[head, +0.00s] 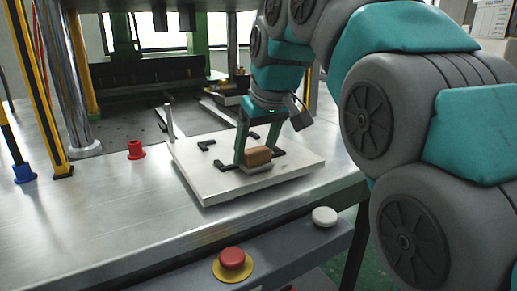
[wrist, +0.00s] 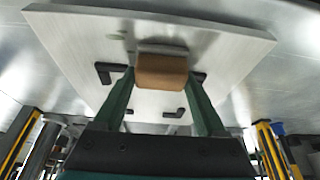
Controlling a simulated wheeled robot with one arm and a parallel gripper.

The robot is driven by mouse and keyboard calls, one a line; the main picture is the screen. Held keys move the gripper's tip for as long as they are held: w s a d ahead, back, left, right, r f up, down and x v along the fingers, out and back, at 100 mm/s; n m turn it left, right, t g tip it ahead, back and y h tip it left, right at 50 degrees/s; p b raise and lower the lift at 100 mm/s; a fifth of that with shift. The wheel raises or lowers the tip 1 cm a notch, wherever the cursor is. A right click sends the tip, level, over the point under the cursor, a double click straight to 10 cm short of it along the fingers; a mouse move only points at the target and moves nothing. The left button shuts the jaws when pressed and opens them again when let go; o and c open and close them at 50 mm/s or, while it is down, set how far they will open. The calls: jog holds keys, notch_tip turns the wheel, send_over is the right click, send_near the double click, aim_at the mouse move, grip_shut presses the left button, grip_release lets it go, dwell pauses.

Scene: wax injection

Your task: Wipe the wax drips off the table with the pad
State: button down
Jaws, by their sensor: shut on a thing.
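The pad (head: 257,158) has a brown block on top and a pale grey underside. My gripper (head: 256,157) is shut on its brown block, with one green finger on each side. The pad is at or just above the white board (head: 215,187); I cannot tell whether it touches. In the wrist view the pad (wrist: 161,72) sits between the fingertips (wrist: 160,75). A faint pale spot (wrist: 116,37) shows on the board near the pad; I cannot tell if it is wax. No clear wax drips show on the metal table (head: 100,215).
Black corner brackets (head: 206,145) stand on the board, some close to the pad. A metal post (head: 169,120) rises at the board's back left corner. A red cup-shaped piece (head: 136,150) stands left. A red button (head: 232,258) and white button (head: 324,216) are at the front.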

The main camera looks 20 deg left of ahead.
aim_at(257, 168)
jog(key=shift+s+a, duration=0.35)
jog(key=shift+s+d+f, duration=0.1)
jog(key=shift+s+d, duration=0.1)
jog(key=shift+s+d+b, duration=0.7)
jog(key=shift+s+d, duration=0.35)
jog(key=shift+d, duration=0.25)
jog(key=shift+r+p, duration=0.85)
jog(key=shift+r, duration=2.25)
jog(key=shift+r, duration=0.1)
